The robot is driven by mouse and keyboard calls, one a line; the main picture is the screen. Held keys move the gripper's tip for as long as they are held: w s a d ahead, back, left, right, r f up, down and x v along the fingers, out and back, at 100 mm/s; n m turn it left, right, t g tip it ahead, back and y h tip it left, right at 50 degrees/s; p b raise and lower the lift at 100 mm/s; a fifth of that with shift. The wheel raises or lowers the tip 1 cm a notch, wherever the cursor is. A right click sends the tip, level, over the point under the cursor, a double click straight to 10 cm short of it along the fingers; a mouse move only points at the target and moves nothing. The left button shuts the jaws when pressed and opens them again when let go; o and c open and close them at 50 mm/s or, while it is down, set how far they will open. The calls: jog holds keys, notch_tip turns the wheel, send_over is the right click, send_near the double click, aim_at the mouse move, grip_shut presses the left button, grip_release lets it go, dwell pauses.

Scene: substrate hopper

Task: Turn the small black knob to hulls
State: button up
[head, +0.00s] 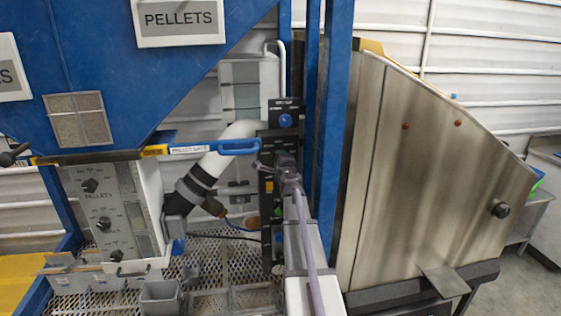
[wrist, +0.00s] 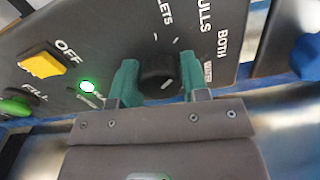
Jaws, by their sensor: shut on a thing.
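In the wrist view, the small black knob (wrist: 157,79) sits on a dark panel with white lettering, between the two green fingers of my gripper (wrist: 157,66). The gripper is shut on the knob, one finger on each side. A short white mark shows on the knob's face, on the side toward the gripper body. Labels partly reading "ULLS" (wrist: 205,16), "LETS" (wrist: 165,12) and "BOTH" (wrist: 222,42) stand around the knob, with small white ticks. In the head view, my gripper (head: 286,165) is at the narrow dark panel (head: 287,106); the knob is hidden there.
In the wrist view, a yellow OFF switch (wrist: 43,66), a lit green lamp (wrist: 87,87) and a green button (wrist: 15,106) lie left of the knob. In the head view, a blue post (head: 331,130) stands close right of my arm, and a pipe (head: 215,165) lies left.

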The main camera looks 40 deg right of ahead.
dwell(0.4)
jog(key=o, duration=0.9)
jog(key=v, duration=1)
jog(key=shift+s+a, duration=0.2)
jog(key=shift+s, duration=0.15)
